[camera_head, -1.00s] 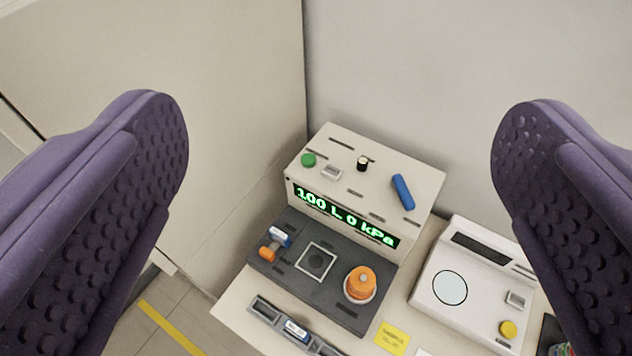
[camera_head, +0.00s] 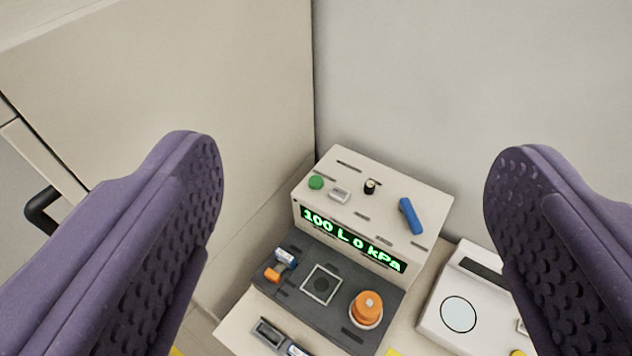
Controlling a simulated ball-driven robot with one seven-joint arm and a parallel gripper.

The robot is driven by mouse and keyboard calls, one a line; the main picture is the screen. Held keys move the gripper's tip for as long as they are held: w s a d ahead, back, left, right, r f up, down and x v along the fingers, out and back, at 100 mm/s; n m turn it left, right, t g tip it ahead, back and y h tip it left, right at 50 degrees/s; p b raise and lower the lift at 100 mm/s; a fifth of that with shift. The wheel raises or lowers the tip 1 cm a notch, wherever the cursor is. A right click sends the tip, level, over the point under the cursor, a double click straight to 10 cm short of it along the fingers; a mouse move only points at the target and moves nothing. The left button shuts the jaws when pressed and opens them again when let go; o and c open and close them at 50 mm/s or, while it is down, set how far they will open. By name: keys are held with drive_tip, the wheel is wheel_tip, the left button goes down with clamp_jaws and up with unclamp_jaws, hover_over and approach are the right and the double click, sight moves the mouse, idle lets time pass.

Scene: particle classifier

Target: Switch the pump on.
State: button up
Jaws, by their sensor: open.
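The pump unit (camera_head: 300,214) is a cream box with a dark lower deck, standing in the corner of the bench. Its front display (camera_head: 352,240) glows green and reads "100 L 0 kPa". On its top are a green round button (camera_head: 316,182), a small light rocker switch (camera_head: 339,195), a black knob (camera_head: 370,187) and a blue lever (camera_head: 411,216). Which of these switches the pump is not marked legibly. My gripper (camera_head: 352,215) is open and empty. Its purple fingers frame the unit from left and right, nearer the camera and apart from it.
A white instrument (camera_head: 436,312) stands to the right, partly behind my finger. Walls close in behind and left.

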clamp_jaws()
idle(1.4)
